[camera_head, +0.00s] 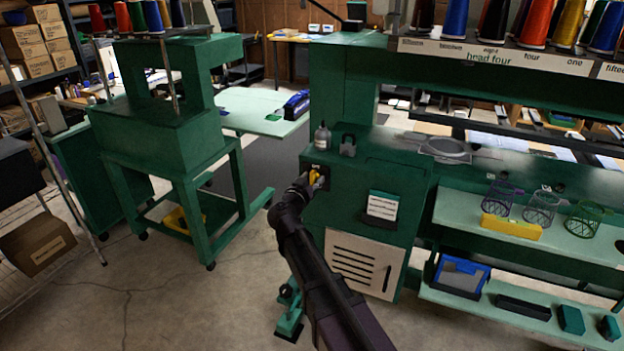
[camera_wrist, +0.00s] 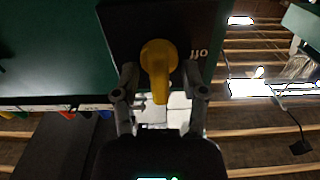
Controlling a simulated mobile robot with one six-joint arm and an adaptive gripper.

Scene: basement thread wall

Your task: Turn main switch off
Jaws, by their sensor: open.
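The main switch is a yellow rotary knob (camera_wrist: 158,65) on a dark plate (camera_wrist: 120,25) on the green machine cabinet. In the wrist view its handle points down the picture, and the plate reads "off" upside down to its right. The knob (camera_head: 315,178) also shows in the head view, partly hidden by my gripper (camera_head: 305,183). In the wrist view my gripper (camera_wrist: 162,78) is open, with one finger on each side of the knob's handle. Gaps show between the fingers and the handle, so the fingers look apart from it.
A grey bottle (camera_head: 322,137) and a small dark holder (camera_head: 348,145) stand on the cabinet top above the switch. A label box (camera_head: 382,206) and a vented white panel (camera_head: 362,262) are on the cabinet front. A green wheeled stand (camera_head: 190,175) is at the left, with open floor between.

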